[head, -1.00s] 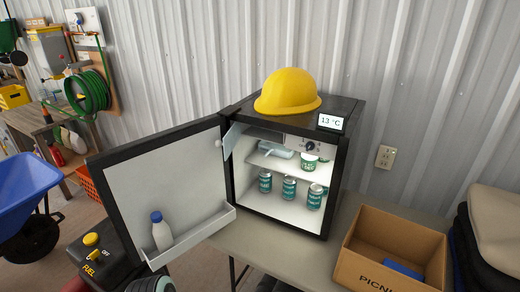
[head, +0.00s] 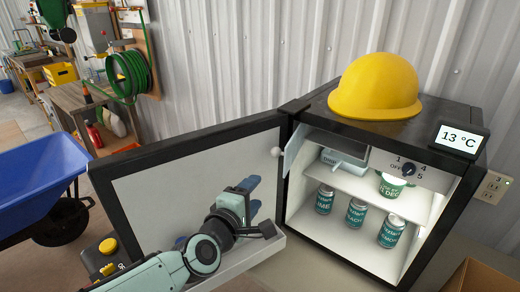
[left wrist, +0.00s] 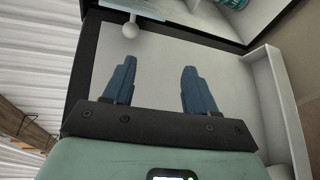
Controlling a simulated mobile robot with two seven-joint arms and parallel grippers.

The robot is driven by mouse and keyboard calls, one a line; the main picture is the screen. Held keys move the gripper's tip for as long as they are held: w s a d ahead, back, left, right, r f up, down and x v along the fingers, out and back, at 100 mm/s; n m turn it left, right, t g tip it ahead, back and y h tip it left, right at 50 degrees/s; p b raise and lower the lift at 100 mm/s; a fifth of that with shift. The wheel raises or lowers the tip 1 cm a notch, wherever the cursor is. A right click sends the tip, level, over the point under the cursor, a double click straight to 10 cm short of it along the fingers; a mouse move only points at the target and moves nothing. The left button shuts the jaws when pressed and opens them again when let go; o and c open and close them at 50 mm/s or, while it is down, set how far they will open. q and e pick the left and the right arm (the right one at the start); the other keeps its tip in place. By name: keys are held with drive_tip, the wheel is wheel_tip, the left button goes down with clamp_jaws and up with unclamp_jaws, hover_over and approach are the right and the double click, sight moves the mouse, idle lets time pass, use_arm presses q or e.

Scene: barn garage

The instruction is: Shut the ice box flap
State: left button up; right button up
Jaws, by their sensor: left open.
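The ice box flap (head: 295,147), a pale bluish panel with a round white knob (head: 276,152), stands open at the left of the ice box (head: 347,160) inside the small black fridge. A pale tray with dark lettering sits in the ice box. My left gripper (head: 249,190) is open and empty, its blue fingers in front of the open fridge door's white inner face, below and left of the knob. In the left wrist view, the gripper (left wrist: 155,72) points towards the knob (left wrist: 130,30) and flap (left wrist: 135,8), clear of both. My right gripper is out of view.
The fridge door (head: 170,190) stands wide open to the left, its lower shelf (head: 262,250) partly behind my arm. Several cans (head: 356,213) stand below the ice box, and a tub (head: 392,185) is on the shelf. A yellow hard hat (head: 376,88) rests on top.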

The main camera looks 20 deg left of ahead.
sight(274, 154)
use_arm(q)
wheel_tip(274, 154, up, 4)
drive_tip(key=t, duration=0.1)
drive_tip(key=shift+n, duration=0.4)
drive_tip(key=w+p, duration=0.1)
drive_tip(key=w, duration=0.3)
drive_tip(key=w+p, duration=0.1)
drive_tip(key=w, duration=0.3)
drive_tip(key=w+d+f+p, duration=0.1)
drive_tip(key=w, duration=0.3)
drive_tip(key=shift+w, duration=0.25)
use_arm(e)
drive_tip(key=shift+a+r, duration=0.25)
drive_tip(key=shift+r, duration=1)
use_arm(q)
clamp_jaws()
